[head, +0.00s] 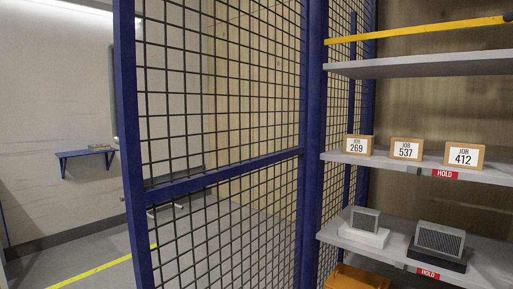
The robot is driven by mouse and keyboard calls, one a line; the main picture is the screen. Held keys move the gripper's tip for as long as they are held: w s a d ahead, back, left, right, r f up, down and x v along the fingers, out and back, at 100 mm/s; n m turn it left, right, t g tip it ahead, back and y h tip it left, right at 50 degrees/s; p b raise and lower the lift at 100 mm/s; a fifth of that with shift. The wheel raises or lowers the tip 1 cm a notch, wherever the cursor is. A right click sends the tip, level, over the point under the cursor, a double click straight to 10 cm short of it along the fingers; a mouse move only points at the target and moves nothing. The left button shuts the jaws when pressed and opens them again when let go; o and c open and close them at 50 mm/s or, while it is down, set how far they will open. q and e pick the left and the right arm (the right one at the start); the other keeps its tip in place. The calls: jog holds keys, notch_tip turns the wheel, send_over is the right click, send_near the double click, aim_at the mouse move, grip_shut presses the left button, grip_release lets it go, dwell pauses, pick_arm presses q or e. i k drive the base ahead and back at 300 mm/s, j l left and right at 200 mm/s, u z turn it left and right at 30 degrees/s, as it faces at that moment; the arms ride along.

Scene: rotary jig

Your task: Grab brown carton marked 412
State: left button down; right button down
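The brown carton marked JOB 412 (464,156) stands upright on the middle shelf (335,157), at the right end of a row of similar brown cartons. The carton marked JOB 537 (406,150) is to its left, apart from it. The carton marked JOB 269 (358,145) is further left, near the shelf's left end. The label side of each carton faces me. Neither of my grippers is in view.
A blue-framed mesh panel (225,130) stands left of the shelves. Below, a shelf (393,248) holds two grey finned blocks on white and black bases. Red HOLD tags (444,174) mark shelf edges. An orange bin (352,279) is at the bottom. Open floor lies behind the mesh.

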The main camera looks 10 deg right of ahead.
aim_at(456, 155)
jog(key=i+j+z, duration=0.1)
jog(key=z, duration=0.35)
jog(key=j+z, duration=0.2)
jog(key=z, duration=0.25)
jog(key=i+j+z, duration=0.1)
jog(key=z, duration=0.35)
jog(key=j+z, duration=0.2)
jog(key=j, duration=0.35)
jog(key=j+z, duration=0.15)
jog(key=j, duration=0.4)
jog(key=j+z, duration=0.2)
jog(key=j, duration=0.35)
jog(key=k+j+z, duration=0.15)
jog(key=j, duration=0.4)
jog(key=k+j+z, duration=0.2)
jog(key=j, duration=0.35)
jog(key=k+j, duration=0.1)
jog(key=j, duration=0.85)
jog(key=i+l, duration=0.15)
jog(key=l, duration=0.25)
jog(key=i+l, duration=0.15)
jog(key=l, duration=0.25)
jog(key=i+l, duration=0.15)
jog(key=l, duration=0.25)
